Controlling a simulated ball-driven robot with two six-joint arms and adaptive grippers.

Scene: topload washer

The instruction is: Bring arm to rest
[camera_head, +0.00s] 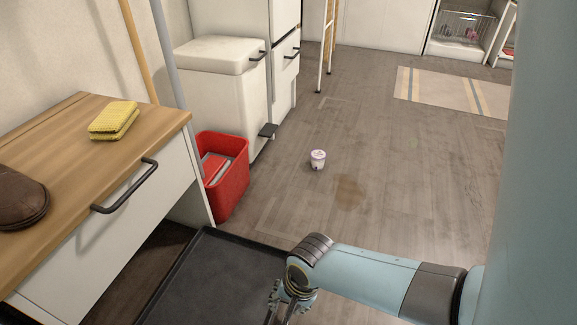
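My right arm (370,278), pale blue with dark grey joints, reaches in from the lower right and bends at a dark wrist joint. My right gripper (280,312) hangs down from that wrist at the bottom edge, over or beside a dark flat tray-like surface (215,275). Its fingers are partly cut off by the frame, so I cannot tell whether they are open or shut. I see nothing held in the visible part. My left gripper is not in view.
A wooden-topped counter (70,150) with a sponge (114,120) and a brown object (20,197) stands at left. Beside it are a red bin (228,190) and a white bin (222,95). A small cup (318,160) stands on the otherwise open floor. A striped rug (450,92) lies behind.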

